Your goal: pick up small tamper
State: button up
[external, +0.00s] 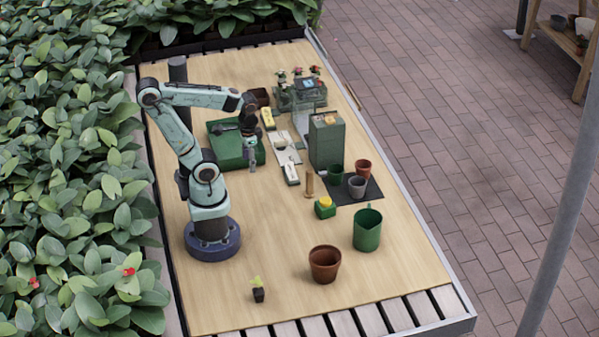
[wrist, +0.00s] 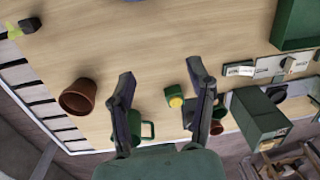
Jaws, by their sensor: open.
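The likely small tamper is a slim tan wooden piece (external: 309,186) standing upright on the table in the external view, left of a dark mat. I cannot make it out in the wrist view, where my right finger may cover it. My gripper (external: 252,167) hangs fingers down above the table, left of the wooden piece and beside a green case. In the wrist view my gripper (wrist: 161,75) is open, fingers wide apart and nothing held between them.
A green block with a yellow top (external: 325,207), a green mug (external: 367,229), a terracotta pot (external: 324,263) and a seedling (external: 258,290) stand towards the front. The dark mat (external: 372,194) holds small pots. The green case (external: 228,148) and a tall green box (external: 326,142) stand behind. The table's front left is mostly clear.

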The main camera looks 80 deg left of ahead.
jog(key=w+r+m+t, duration=0.3)
jog(key=w+t, duration=0.1)
jog(key=w, duration=0.7)
jog(key=n+g, duration=0.2)
jog(key=g, duration=0.2)
send_over(310, 183)
jog(key=a, duration=0.1)
jog(key=shift+h, duration=0.4)
notch_tip(310, 183, down, 19)
jog(key=shift+a, duration=0.1)
notch_tip(310, 183, down, 5)
jog(key=shift+r, duration=0.1)
jog(key=shift+w+f, duration=0.1)
jog(key=shift+f, duration=0.5)
grip_shut()
